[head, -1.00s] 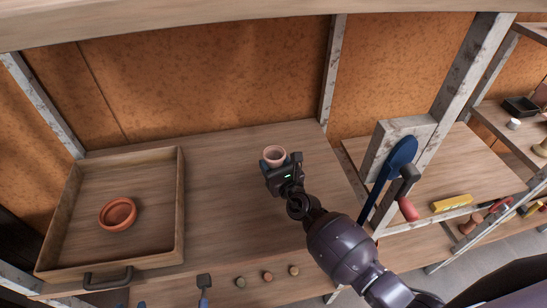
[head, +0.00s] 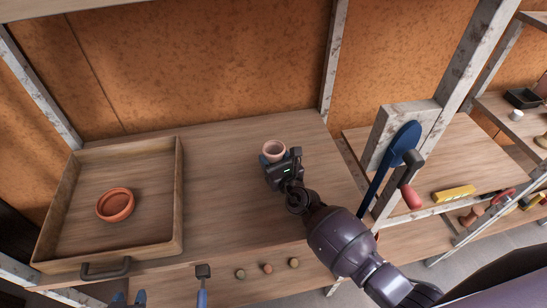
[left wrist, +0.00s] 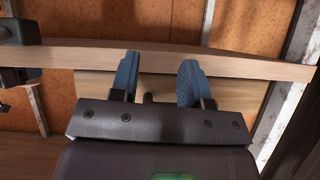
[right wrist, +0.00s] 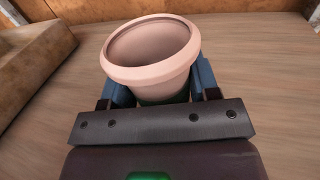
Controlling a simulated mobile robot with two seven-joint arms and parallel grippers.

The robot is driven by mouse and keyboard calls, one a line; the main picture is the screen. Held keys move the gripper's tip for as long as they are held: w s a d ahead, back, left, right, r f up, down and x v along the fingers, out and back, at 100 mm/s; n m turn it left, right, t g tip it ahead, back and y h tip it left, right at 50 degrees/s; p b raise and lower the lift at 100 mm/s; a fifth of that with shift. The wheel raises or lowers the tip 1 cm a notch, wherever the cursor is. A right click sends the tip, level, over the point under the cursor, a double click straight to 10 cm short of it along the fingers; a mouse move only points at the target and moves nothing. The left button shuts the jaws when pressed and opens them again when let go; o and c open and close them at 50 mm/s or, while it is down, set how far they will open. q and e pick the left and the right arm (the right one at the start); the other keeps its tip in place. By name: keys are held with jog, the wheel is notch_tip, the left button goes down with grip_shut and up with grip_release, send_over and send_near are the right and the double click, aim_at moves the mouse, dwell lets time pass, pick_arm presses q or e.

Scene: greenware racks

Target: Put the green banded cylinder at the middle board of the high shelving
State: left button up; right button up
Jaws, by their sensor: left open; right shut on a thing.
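A pale pink flared cylinder, like a small pot, (head: 273,149) is held at the middle of a wooden board (head: 225,215). In the right wrist view (right wrist: 150,70) it is upright with an open rim, and a dark green strip shows low on its side. My right gripper (head: 276,162) is shut on it from the front. I cannot tell whether its base touches the board. My left gripper (head: 129,298) is open and empty at the bottom edge of the head view. In the left wrist view its blue fingers (left wrist: 158,80) stand apart before a board edge.
A wooden tray (head: 178,200) with a terracotta bowl (head: 116,204) stands on the board's left. Three small knobs (head: 267,269) and a blue-handled tool (head: 202,290) line the front. A higher board (head: 150,8) crosses above. A blue paddle (head: 400,148) stands by the right post.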

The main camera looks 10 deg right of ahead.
jog(key=shift+f+b, duration=0.55)
jog(key=o, duration=1.3)
jog(key=shift+c, duration=0.2)
jog(key=shift+o, duration=0.5)
jog(key=shift+o, duration=0.7)
jog(key=shift+v, duration=3)
jog(key=shift+s, duration=0.1)
